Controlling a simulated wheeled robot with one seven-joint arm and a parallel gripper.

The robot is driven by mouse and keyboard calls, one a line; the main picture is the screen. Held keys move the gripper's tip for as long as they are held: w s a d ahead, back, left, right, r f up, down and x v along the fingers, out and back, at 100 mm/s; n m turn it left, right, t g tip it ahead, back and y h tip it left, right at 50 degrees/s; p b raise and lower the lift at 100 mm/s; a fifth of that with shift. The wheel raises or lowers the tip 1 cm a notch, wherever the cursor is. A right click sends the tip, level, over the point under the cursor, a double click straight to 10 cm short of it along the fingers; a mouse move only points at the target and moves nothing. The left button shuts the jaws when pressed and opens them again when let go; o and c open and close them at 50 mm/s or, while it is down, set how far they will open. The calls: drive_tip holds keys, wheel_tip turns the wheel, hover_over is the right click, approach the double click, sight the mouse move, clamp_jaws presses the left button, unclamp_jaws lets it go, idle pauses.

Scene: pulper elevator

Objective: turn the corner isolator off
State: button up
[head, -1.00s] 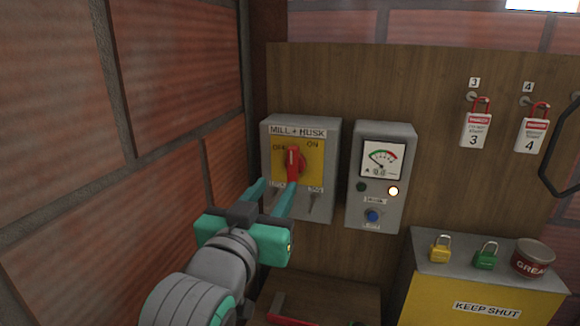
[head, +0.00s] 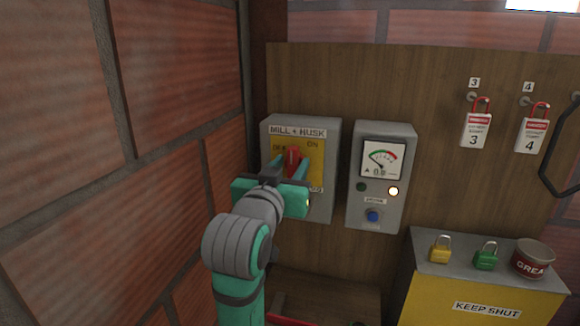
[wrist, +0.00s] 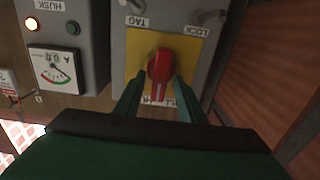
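The corner isolator is the grey "MILL + HUSK" box (head: 326,150) on the wooden board beside the brick corner. Its red rotary handle (head: 293,158) sits on a yellow plate, with OFF at upper left and ON at upper right. The handle stands near upright; I cannot tell exactly which mark it points to. My gripper (head: 288,170) is in front of the handle and hides its lower part. In the wrist view, which is upside down, the open fingers flank the red handle (wrist: 160,68), with a visible gap on each side.
A grey meter box (head: 402,150) with a lit lamp and blue button is just right of the isolator. A brick wall (head: 180,90) is close on the left. A yellow "KEEP SHUT" box (head: 440,290) with padlocks and a tin is at lower right. Tags hang above.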

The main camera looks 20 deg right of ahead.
clamp_jaws()
drive_tip(key=shift+n, duration=0.3)
drive_tip(key=n, duration=0.4)
drive_tip(key=shift+w+a, duration=0.15)
drive_tip(key=shift+a, duration=0.05)
drive_tip(key=shift+w+a+f+n, duration=0.1)
drive_tip(key=shift+f+n, duration=0.1)
drive_tip(key=shift+n, duration=2)
drive_tip(key=shift+w+a+f+n, duration=0.15)
drive_tip(key=shift+f+n, duration=0.1)
drive_tip(key=shift+n, duration=1.95)
drive_tip(key=shift+s+a+f+n, duration=0.1)
drive_tip(key=shift+f+n, duration=0.1)
drive_tip(key=shift+n, duration=2)
drive_tip(key=shift+w, duration=0.1)
